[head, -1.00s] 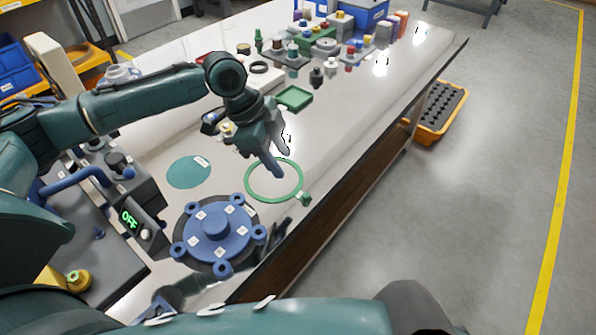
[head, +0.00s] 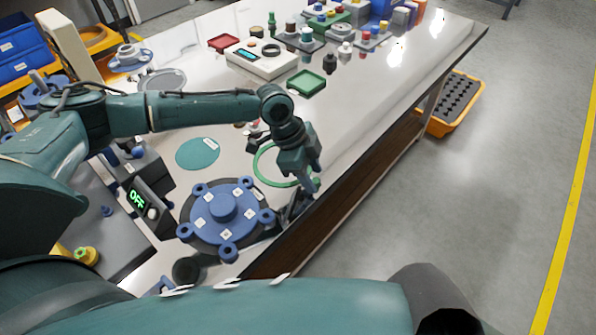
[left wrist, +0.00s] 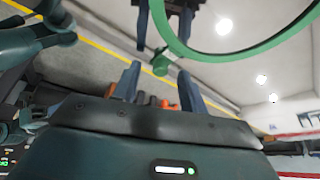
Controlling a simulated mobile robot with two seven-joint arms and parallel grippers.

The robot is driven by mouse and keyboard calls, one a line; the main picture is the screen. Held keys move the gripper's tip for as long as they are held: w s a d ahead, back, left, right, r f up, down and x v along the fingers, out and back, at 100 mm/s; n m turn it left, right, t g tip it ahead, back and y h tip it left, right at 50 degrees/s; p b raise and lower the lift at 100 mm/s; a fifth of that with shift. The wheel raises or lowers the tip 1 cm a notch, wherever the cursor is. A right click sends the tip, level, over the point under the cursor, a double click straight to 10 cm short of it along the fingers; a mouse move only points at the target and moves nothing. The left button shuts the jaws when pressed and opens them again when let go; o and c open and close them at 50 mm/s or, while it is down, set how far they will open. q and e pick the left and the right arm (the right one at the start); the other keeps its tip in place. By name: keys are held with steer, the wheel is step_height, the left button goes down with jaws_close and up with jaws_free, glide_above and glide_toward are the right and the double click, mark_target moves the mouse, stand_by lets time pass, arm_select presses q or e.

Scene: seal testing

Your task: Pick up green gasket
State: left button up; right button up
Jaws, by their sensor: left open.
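The green gasket (head: 256,168) is a thin ring lying on the glossy table near its right edge. My left forearm and hand cover its right part in the head view. My left gripper (head: 312,186) is open and points down at the ring's near right side. In the left wrist view the ring (left wrist: 228,60) curves across the top. Its small green tab shows between the open fingers of my left gripper (left wrist: 159,78), apart from both. I cannot see my right gripper.
A blue flanged cover (head: 222,207) sits just left of the gasket, with a teal disc (head: 198,153) behind it. A green tray (head: 306,83) and a white instrument (head: 262,60) lie farther back. An orange crate (head: 452,104) stands on the floor at right.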

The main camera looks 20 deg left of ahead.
arm_select(q)
steer(key=shift+d+f, duration=0.15)
steer(key=shift+f, duration=0.3)
jaws_close()
